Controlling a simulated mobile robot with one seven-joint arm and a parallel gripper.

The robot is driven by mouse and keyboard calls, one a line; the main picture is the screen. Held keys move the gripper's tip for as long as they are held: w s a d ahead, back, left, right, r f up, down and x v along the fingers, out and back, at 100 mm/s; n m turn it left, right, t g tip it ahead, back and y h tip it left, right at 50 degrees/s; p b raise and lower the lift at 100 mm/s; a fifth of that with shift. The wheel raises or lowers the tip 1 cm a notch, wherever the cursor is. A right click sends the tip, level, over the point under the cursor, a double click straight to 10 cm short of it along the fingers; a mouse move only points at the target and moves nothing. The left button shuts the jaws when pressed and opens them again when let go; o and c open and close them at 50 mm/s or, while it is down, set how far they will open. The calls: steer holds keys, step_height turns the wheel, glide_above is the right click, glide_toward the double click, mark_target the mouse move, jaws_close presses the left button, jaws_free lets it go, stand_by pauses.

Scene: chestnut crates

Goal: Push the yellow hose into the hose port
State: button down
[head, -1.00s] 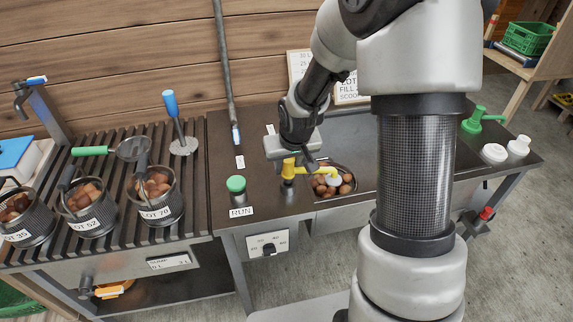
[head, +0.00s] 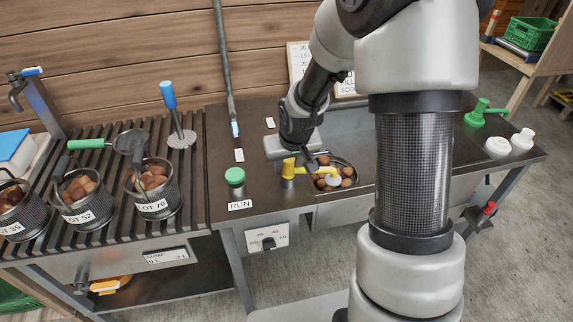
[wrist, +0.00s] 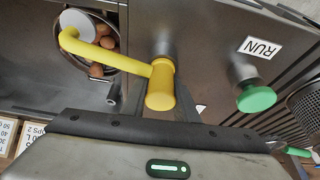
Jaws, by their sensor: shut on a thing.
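The yellow hose piece (head: 289,168) has an upright body and a side arm ending in a white round part over a bowl of chestnuts. In the wrist view its thick yellow end (wrist: 160,88) sits between the dark fingers of my gripper (wrist: 158,72). My gripper (head: 298,166) is shut on this piece, low above the dark worktop, beside the bowl. The gripper partly hides the piece. I cannot make out the hose port for certain; the underside of the yellow piece and whether it touches the worktop are hidden.
The bowl of chestnuts (head: 347,167) is set in the worktop right of my gripper. A green RUN button (head: 235,176) stands to the left. Several wire baskets of chestnuts stand on the slatted rack (head: 200,150). White caps (head: 497,146) and a green fitting (head: 475,116) are at the right.

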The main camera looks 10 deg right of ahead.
steer(key=c, duration=1.3)
jaws_free()
